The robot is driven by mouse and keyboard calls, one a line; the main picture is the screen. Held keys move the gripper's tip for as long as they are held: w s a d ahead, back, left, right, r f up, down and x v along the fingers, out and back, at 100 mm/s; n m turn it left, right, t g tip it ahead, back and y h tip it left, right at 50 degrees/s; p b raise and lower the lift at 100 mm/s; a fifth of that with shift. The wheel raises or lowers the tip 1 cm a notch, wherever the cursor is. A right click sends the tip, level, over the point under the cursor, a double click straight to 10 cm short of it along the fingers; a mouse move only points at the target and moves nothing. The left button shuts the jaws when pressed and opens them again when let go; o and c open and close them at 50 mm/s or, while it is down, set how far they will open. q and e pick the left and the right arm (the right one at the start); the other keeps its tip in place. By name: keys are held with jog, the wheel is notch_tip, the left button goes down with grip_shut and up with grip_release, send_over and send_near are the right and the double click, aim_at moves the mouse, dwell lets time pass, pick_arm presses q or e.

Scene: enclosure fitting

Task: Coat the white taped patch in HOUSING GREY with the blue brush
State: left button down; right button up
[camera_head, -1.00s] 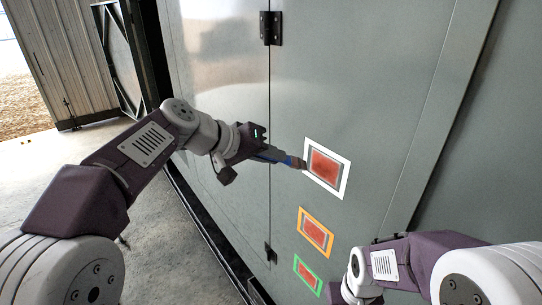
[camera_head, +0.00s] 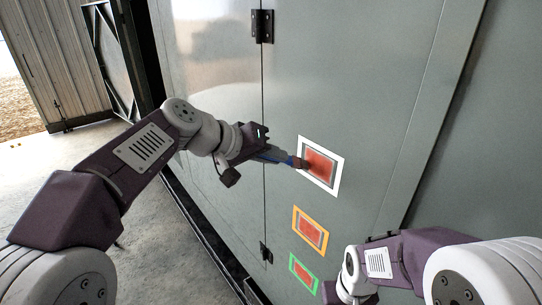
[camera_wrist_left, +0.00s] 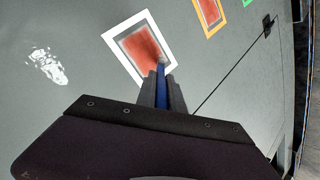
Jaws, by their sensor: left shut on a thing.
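The white taped patch (camera_head: 333,185) is on the grey cabinet door; inside its tape is a red area with a grey margin. It also shows in the wrist view (camera_wrist_left: 116,48). My left gripper (camera_head: 262,150) is shut on the blue brush (camera_head: 281,156), left of the patch. The brush's brown bristles reach over the left tape edge to the red area; whether they touch the surface I cannot tell. In the wrist view, the blue handle (camera_wrist_left: 162,88) runs between the fingers, its tip at the patch's lower right. My right gripper (camera_head: 338,293) is low, partly cut off; its jaws are unclear.
An orange taped patch (camera_head: 297,226) and a green taped patch (camera_head: 293,272) lie below the white one, both with red insides. Hinges (camera_head: 263,26) sit along the door seam left of the patches. Concrete floor (camera_head: 150,235) lies open at left.

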pick_arm(q)
jog(key=s+d+b, duration=0.2)
jog(key=s+d, duration=0.3)
jog(key=s, duration=0.2)
dwell(1.6)
jog(key=shift+w, duration=0.1)
